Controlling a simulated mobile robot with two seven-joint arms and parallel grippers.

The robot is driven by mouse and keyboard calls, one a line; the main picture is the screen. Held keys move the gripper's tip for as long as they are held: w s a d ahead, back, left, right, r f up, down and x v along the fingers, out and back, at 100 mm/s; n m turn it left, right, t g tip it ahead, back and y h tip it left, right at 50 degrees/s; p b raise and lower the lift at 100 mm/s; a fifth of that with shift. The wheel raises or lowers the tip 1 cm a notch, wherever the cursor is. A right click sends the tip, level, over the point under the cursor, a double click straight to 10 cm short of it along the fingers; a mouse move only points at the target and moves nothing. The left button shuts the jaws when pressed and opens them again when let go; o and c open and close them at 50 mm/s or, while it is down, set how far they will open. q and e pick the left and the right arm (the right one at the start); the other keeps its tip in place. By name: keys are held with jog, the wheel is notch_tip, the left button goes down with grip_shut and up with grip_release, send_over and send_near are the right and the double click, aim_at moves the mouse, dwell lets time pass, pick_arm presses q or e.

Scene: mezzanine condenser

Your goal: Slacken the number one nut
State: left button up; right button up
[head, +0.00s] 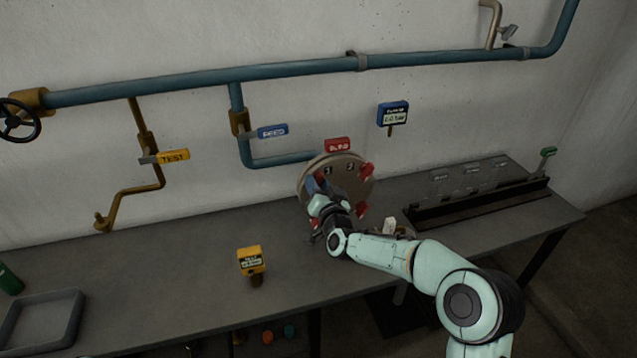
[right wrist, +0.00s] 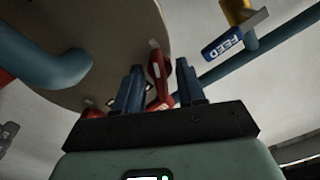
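The round tan cover (head: 345,188) hangs on the blue pipe's end above the bench, with numerals 1 and 2 near its top. Red wing nuts sit around its rim; one shows at the upper right (head: 367,169) and one at the lower right (head: 361,209). My right gripper (head: 316,186) is at the cover's left side, just below the numeral 1, and hides what is behind it. In the right wrist view its blue fingers (right wrist: 160,68) stand apart, one on each side of a red wing nut (right wrist: 157,82), with a small gap at the right finger. My left gripper is not in view.
A red tag (head: 337,145) is above the cover. The blue FEED handle (head: 272,131) and yellow TEST handle (head: 173,156) are to its left. A yellow tag block (head: 250,262) and a grey tray (head: 42,322) stand on the bench (head: 180,270). A dark rack (head: 480,202) is at right.

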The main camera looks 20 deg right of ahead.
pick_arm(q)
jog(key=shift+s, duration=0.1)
pick_arm(e)
jog(key=shift+s, duration=0.1)
grip_shut()
jog(key=n+b, duration=0.4)
jog(key=n, duration=0.6)
jog(key=shift+d+r, duration=0.1)
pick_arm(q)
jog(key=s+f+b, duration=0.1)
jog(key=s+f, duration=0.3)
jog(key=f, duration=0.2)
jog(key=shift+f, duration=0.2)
pick_arm(e)
jog(key=n, duration=0.4)
jog(key=shift+r+n, duration=0.1)
jog(key=shift+n, duration=0.3)
jog(key=shift+d+n, duration=0.1)
jog(key=shift+n, duration=0.2)
